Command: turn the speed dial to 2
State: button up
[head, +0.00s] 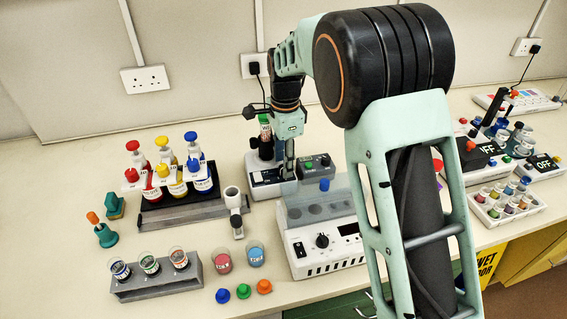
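A black dial (322,241) sits on the front panel of a white block unit (312,262), with marks around it too small to read. No label shows which dial is the speed dial. A dark control box (315,166) with small knobs stands behind the block unit. A white-and-dark bench device (266,184) holding an upright dark tube (265,138) stands to its left. My gripper (289,178) points down over the right part of this device, behind the block unit and apart from the black dial. Its fingertips are small and partly hidden, so opening and contact are unclear.
A bottle rack (180,214) and a tube rack (158,287) stand left. More devices (545,165) stand far right.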

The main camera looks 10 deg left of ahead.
jog(key=shift+f, duration=0.65)
grip_shut()
jog(key=shift+n, duration=0.3)
jog(key=n, duration=0.4)
jog(key=shift+n+g+p, duration=0.3)
jog(key=shift+n, duration=2.3)
